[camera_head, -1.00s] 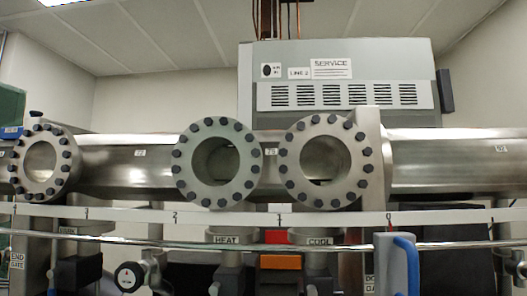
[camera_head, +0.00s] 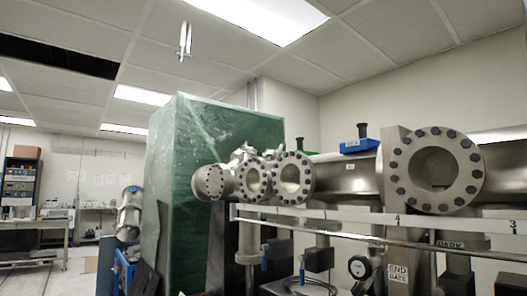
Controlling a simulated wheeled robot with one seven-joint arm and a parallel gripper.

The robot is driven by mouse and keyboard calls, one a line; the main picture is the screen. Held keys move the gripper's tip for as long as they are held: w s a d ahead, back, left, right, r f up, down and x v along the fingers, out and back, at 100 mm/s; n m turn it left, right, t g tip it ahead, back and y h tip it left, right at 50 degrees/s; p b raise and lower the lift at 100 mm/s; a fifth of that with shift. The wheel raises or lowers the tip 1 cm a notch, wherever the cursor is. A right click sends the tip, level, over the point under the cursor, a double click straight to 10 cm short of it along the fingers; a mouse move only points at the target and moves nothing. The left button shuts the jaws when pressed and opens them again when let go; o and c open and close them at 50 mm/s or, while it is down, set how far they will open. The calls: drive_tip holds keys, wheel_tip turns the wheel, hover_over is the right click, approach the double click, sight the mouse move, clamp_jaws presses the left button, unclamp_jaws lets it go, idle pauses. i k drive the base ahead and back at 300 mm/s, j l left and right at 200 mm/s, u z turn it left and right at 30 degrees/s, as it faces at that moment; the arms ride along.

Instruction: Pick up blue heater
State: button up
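A blue block with a dark knob above it (camera_head: 359,145) sits on top of the steel vacuum tube (camera_head: 345,176), left of the large bolted flange. It may be the blue heater, but I cannot tell for certain. Its lower edge seems to rest on the tube. My gripper is not in view.
A large bolted flange (camera_head: 434,171) stands at the right, above a post labelled END GATE. A rail (camera_head: 380,240) runs along the front of the tube. A tall green plastic-wrapped block (camera_head: 210,140) stands at centre left. Open floor (camera_head: 45,280) shows at the far left.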

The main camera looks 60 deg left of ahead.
sight(365, 144)
drive_tip(key=u, duration=1.45)
